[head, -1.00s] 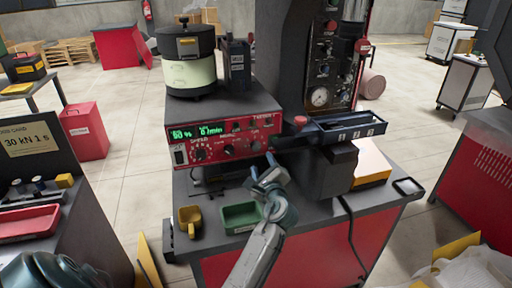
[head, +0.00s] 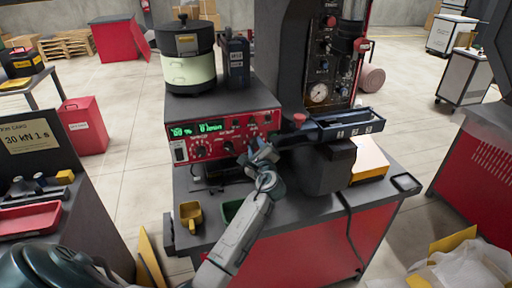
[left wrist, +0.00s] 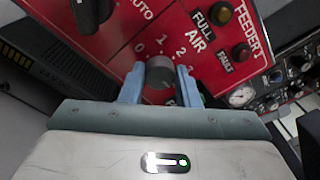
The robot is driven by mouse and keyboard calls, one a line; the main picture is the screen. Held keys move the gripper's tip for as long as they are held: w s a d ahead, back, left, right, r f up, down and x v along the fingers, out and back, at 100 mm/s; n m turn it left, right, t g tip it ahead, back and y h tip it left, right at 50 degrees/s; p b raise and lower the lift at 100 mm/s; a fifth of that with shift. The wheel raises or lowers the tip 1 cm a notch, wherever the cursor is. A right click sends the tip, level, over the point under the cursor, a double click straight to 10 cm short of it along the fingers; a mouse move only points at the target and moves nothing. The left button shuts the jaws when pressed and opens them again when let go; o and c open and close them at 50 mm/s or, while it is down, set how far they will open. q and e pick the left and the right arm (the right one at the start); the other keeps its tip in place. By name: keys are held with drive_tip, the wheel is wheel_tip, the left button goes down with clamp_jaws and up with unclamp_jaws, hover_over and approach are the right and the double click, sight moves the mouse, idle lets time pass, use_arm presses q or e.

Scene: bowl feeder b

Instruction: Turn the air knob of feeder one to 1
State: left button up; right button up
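The red control panel of feeder one (head: 185,131) carries a green display and several dark knobs. My left gripper (head: 258,147) is at the right side of this panel and covers the air knob in the head view. In the left wrist view the dark grey air knob (left wrist: 160,71) sits below the word AIR, with a 0 to its upper left and a 1 above it. The fingers of my left gripper (left wrist: 160,88) are spread on either side of the knob, with narrow gaps. I cannot read where the knob points. My right gripper is not in view.
A bowl feeder (head: 188,75) stands on top of the control box. A dark linear track (head: 335,132) runs close to the right of my gripper. A yellow scoop (head: 190,213) and a partly hidden green tray (head: 230,209) are on the bench below.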

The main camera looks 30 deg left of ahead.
use_arm(q)
drive_tip(key=c, duration=0.3)
drive_tip(key=shift+c, duration=0.2)
